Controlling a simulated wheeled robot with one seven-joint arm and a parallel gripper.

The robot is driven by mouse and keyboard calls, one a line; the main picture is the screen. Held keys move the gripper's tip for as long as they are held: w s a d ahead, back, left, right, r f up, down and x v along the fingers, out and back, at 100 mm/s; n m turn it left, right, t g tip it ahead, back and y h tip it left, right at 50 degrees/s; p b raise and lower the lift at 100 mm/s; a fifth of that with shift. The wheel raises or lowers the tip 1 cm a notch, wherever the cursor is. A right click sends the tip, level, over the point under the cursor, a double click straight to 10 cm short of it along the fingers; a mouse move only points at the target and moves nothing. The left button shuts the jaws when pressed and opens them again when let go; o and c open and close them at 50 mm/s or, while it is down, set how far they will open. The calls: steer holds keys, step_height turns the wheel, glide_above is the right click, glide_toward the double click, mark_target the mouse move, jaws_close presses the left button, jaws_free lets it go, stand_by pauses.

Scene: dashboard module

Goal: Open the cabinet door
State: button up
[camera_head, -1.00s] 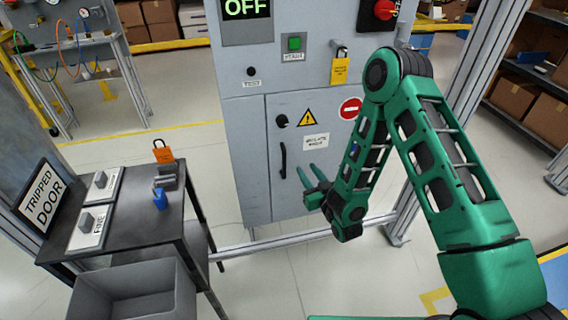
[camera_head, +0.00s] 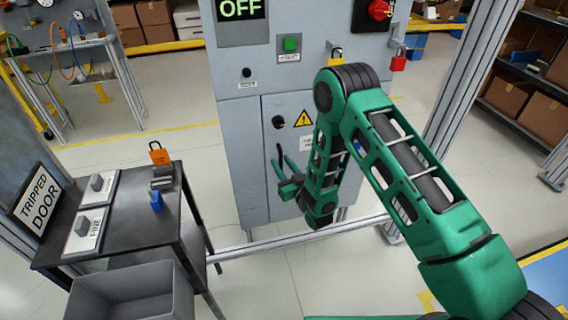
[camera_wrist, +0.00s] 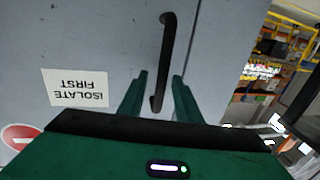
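The grey cabinet door (camera_head: 284,207) is shut in the lower part of the cabinet. Its black vertical bar handle (camera_wrist: 166,58) is clear in the wrist view, while in the head view my gripper (camera_head: 283,166) partly overlaps it. In the wrist view my gripper (camera_wrist: 160,84) is open, with its two green fingers apart. The handle's lower end appears between them; contact cannot be told. A black round knob (camera_head: 278,122) sits above the handle. A white "ISOLATE FIRST" label (camera_wrist: 75,88) is on the door.
The cabinet display (camera_head: 241,9) reads OFF. A dark table (camera_head: 140,232) with blocks stands left, beside a grey bin (camera_head: 130,280).

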steer(key=shift+w+a, duration=0.3)
steer(key=shift+w, duration=0.3)
steer(key=shift+r, duration=0.1)
jaws_close()
